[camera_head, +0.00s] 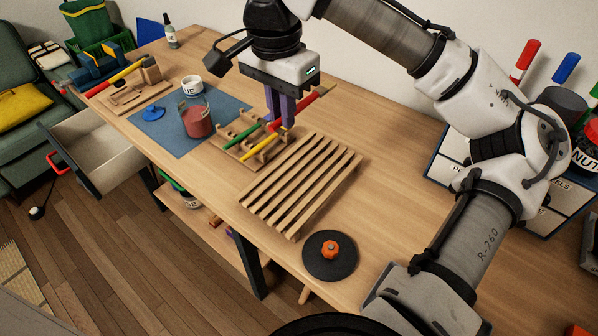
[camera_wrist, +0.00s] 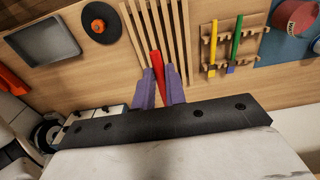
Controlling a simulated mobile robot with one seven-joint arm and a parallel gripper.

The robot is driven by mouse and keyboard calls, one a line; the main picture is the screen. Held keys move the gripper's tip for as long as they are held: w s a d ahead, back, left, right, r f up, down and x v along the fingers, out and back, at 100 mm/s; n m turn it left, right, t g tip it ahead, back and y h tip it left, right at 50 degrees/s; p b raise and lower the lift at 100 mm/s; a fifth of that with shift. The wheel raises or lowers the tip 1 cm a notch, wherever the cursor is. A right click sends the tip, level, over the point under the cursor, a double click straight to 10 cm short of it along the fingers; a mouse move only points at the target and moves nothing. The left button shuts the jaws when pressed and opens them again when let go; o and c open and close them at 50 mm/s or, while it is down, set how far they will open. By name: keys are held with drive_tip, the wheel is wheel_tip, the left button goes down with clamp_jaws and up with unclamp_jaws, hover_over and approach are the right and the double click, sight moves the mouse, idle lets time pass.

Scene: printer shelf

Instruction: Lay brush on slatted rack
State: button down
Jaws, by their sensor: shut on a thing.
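My gripper (camera_head: 282,118) has purple fingers and is shut on a red brush (camera_head: 316,96). It holds the brush above the table, behind the slatted rack in the body camera view. The wrist view shows the red brush (camera_wrist: 157,68) between the fingertips (camera_wrist: 162,84), with its far end over the slats. The slatted rack (camera_head: 302,182) is light wood with parallel slats, lies flat and is empty. It also shows in the wrist view (camera_wrist: 177,30). The bristle end of the brush is hard to make out.
A notched wooden holder (camera_head: 222,150) left of the rack carries a green brush (camera_head: 238,134) and a yellow brush (camera_head: 261,147). A red container (camera_head: 197,122) stands on a blue mat (camera_head: 160,135). A black disc with an orange knob (camera_head: 330,250) lies near the rack's front right.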

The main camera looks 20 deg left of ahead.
sight(286, 193)
wheel_tip(286, 193, down, 18)
drive_tip(key=shift+f, duration=0.1)
drive_tip(key=shift+f, duration=0.1)
idle(0.4)
drive_tip(key=c, duration=1.5)
unclamp_jaws()
drive_tip(key=shift+o, duration=0.2)
wheel_tip(286, 193, up, 12)
drive_tip(key=shift+s+a, duration=0.15)
drive_tip(key=shift+s, duration=0.1)
